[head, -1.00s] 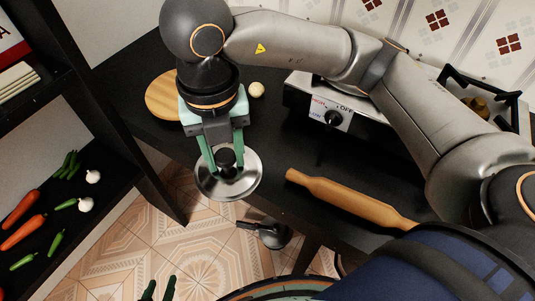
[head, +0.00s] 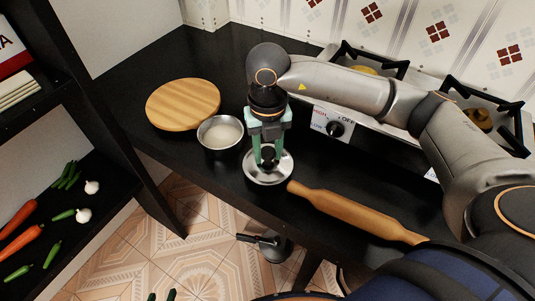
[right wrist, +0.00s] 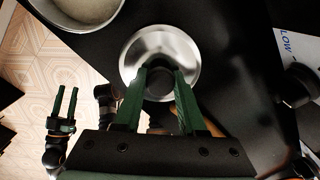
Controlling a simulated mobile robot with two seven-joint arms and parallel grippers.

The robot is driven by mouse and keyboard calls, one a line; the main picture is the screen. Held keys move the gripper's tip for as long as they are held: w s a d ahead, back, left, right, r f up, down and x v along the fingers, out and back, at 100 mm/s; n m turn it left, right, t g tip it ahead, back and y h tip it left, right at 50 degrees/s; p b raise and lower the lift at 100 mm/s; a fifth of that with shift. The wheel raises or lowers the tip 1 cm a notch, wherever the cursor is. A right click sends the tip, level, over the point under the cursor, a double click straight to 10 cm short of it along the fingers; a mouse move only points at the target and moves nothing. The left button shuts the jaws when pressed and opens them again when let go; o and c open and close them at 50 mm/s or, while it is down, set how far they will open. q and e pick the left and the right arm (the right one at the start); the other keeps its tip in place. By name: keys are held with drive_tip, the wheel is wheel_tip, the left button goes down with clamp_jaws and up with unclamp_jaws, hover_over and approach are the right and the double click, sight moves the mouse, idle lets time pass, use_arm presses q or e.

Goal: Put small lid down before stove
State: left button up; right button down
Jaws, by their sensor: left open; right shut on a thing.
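The small lid (head: 262,178) is a round, shiny steel lid with a dark knob. It lies level over the black counter before the stove (head: 420,140), close to the counter's front edge. I cannot tell whether it touches the counter. My right gripper (head: 267,158) points down, shut on the knob. In the right wrist view the lid (right wrist: 178,50) shows beyond the green fingers (right wrist: 160,85). Only the fingertips of my left gripper (head: 161,296) show at the bottom of the head view. In the right wrist view it is open and empty, over the floor (right wrist: 66,102).
A metal bowl with pale contents (head: 220,147) stands left of the lid. A round wooden board (head: 183,103) lies further left. A wooden rolling pin (head: 355,213) lies just right of the lid. The black counter (head: 215,65) is clear at the back.

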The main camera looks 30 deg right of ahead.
sight(267, 151)
drive_tip(key=shift+f, duration=0.75)
drive_tip(key=shift+f, duration=0.2)
drive_tip(key=shift+c, duration=2.4)
unclamp_jaws()
drive_tip(key=shift+r, duration=0.2)
wheel_tip(267, 151, up, 12)
drive_tip(key=shift+p, duration=0.45)
